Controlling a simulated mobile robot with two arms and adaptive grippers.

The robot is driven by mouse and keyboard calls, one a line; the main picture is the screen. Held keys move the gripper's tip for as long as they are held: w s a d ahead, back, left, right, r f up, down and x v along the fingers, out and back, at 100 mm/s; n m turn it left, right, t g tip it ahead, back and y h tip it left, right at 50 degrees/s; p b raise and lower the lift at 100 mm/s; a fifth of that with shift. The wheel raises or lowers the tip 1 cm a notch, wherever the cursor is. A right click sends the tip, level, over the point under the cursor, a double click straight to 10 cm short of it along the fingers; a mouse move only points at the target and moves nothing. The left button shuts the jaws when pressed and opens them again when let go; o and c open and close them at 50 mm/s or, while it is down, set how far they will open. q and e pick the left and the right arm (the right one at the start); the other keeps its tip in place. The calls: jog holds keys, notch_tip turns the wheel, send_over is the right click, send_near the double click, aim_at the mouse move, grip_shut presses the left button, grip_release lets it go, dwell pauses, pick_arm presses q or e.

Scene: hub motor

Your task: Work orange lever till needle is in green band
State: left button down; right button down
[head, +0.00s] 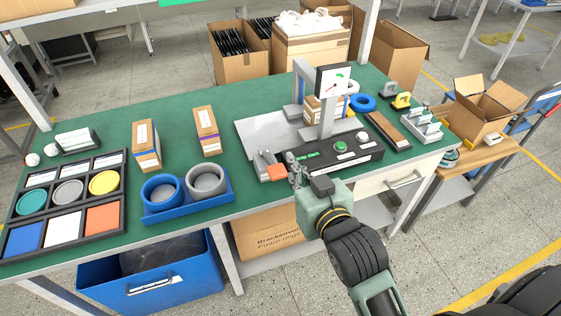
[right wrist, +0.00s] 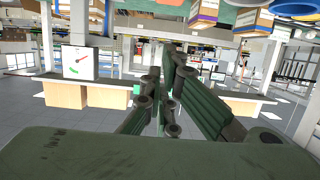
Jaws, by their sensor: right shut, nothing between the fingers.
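The orange lever (head: 276,172) is at the front left of the black press base on the green bench. The white gauge (head: 333,78) stands on the press column. It has a red needle and a green band, and the needle appears outside the band. The gauge also shows in the right wrist view (right wrist: 80,64), with needle and green band apart. My right gripper (head: 293,166) is shut and empty, just right of the lever's orange end; I cannot tell whether they touch. Its closed fingers show in the right wrist view (right wrist: 166,100). My left gripper is not in view.
A green button (head: 340,146) sits on the base close to my right gripper. A blue tray (head: 190,207) with two rings lies left of the lever. Two small boxes (head: 207,131) stand behind it. A wooden side table (head: 490,152) is at the right.

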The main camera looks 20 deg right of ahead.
jog(key=p, duration=0.2)
send_over(282, 177)
jog(key=shift+w+f, duration=0.25)
jog(key=shift+f, duration=0.3)
jog(key=shift+w+f, duration=0.2)
jog(key=shift+f, duration=0.35)
notch_tip(282, 177, down, 3)
jog(key=shift+w+r, duration=0.15)
jog(key=shift+f, duration=0.8)
jog(key=f+b, duration=0.1)
jog(key=b, duration=0.1)
jog(key=s+f+t+b, duration=0.1)
jog(key=f+b, duration=0.1)
jog(key=b, duration=0.1)
jog(key=s+f+t+b, duration=0.1)
jog(key=b, duration=0.1)
jog(key=shift+s+f, duration=0.2)
jog(key=shift+f, duration=0.2)
jog(key=shift+s+f, duration=0.2)
jog(key=shift+f, duration=0.05)
